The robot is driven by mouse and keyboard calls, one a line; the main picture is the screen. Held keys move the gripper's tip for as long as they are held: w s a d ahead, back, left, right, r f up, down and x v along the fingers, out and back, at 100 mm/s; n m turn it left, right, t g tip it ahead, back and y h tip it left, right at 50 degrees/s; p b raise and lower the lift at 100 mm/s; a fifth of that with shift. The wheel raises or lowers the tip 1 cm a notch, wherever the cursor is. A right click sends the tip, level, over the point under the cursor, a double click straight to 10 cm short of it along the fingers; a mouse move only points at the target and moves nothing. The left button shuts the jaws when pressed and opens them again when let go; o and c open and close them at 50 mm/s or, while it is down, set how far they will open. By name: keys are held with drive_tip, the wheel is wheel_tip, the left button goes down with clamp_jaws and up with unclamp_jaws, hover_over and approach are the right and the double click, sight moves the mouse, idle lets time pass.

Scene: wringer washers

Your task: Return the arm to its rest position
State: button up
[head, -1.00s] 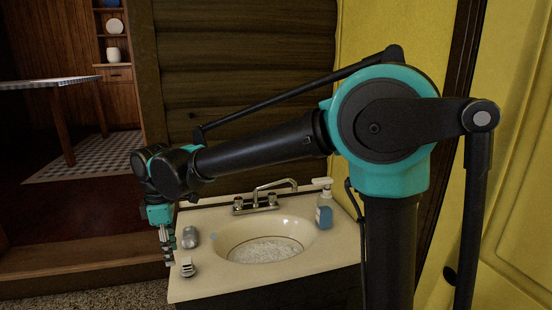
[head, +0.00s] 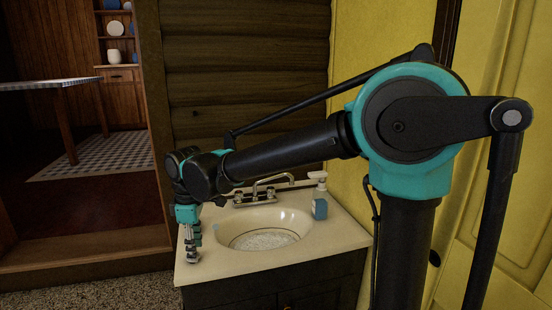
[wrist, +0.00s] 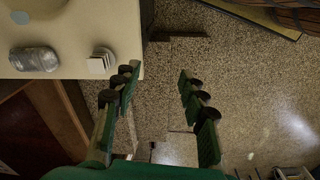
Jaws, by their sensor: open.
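My arm stretches left across the head view, with its dark and teal wrist bent down. My gripper (head: 193,256) points downward at the left end of the cream sink counter (head: 240,263). In the wrist view my gripper (wrist: 158,78) has its green fingers spread apart, with nothing between them. Speckled floor (wrist: 165,95) shows through the gap. A small pale striped item (wrist: 101,61) lies on the counter near the left fingers, seemingly apart from them. A grey rounded object (wrist: 34,59) lies farther left; the head view does not show it clearly.
The counter has a round basin (head: 263,238), a faucet (head: 262,190) and a blue soap bottle (head: 320,198). A log wall (head: 245,80) stands behind, and a yellow wall (head: 390,35) at right. A checkered table (head: 60,82) stands beyond the doorway at left.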

drive_tip(key=w+d+f+m+t, duration=0.1)
drive_tip(key=w+d+f+m, duration=0.15)
drive_tip(key=d, duration=0.55)
drive_tip(key=w+d+f+m, duration=0.15)
drive_tip(key=d+m, duration=0.25)
drive_tip(key=d, duration=0.4)
drive_tip(key=w+d+f+m+t, duration=0.1)
drive_tip(key=d+f+m, duration=0.15)
drive_tip(key=d, duration=0.55)
drive_tip(key=s+d+f+m+t, duration=0.1)
drive_tip(key=s+d+f+m, duration=0.2)
drive_tip(key=d, duration=0.5)
drive_tip(key=s+d+f+m+t, duration=0.1)
drive_tip(key=s+d+f+m, duration=0.3)
drive_tip(key=d, duration=0.5)
drive_tip(key=s+m, duration=0.1)
drive_tip(key=m, duration=0.1)
drive_tip(key=shift+s+d+f+m, duration=0.15)
drive_tip(key=shift+f+m, duration=0.05)
drive_tip(key=shift+m, duration=0.2)
idle(3.3)
